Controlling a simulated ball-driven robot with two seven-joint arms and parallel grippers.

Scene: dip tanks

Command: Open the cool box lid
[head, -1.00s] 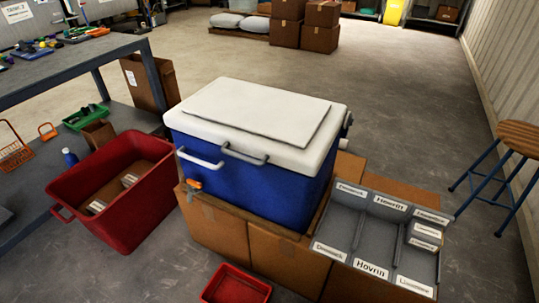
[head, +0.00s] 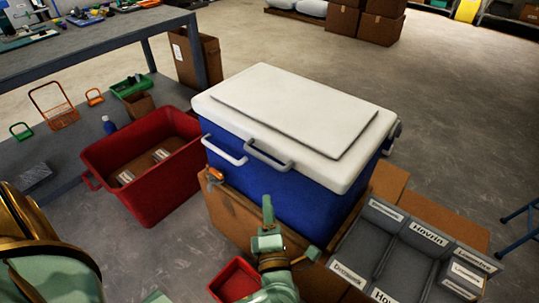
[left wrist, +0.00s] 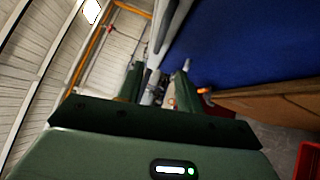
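The cool box has a blue body (head: 300,188) and a white lid (head: 365,150), which lies shut on top. A grey handle (head: 268,157) is on the lid's front edge, with a white handle (head: 222,150) to its left on the front. My left gripper (head: 288,230) is in front of the box, below and apart from the grey handle. Its two fingers are spread with nothing held. In the left wrist view the open fingers (left wrist: 158,88) point along the blue body (left wrist: 245,50). My right gripper does not show.
The box stands on brown cartons (head: 238,212). A red crate (head: 150,192) is to the left and a small red bin (head: 232,282) lies below. A grey label tray (head: 405,250) is at the right. Floor behind the box is clear.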

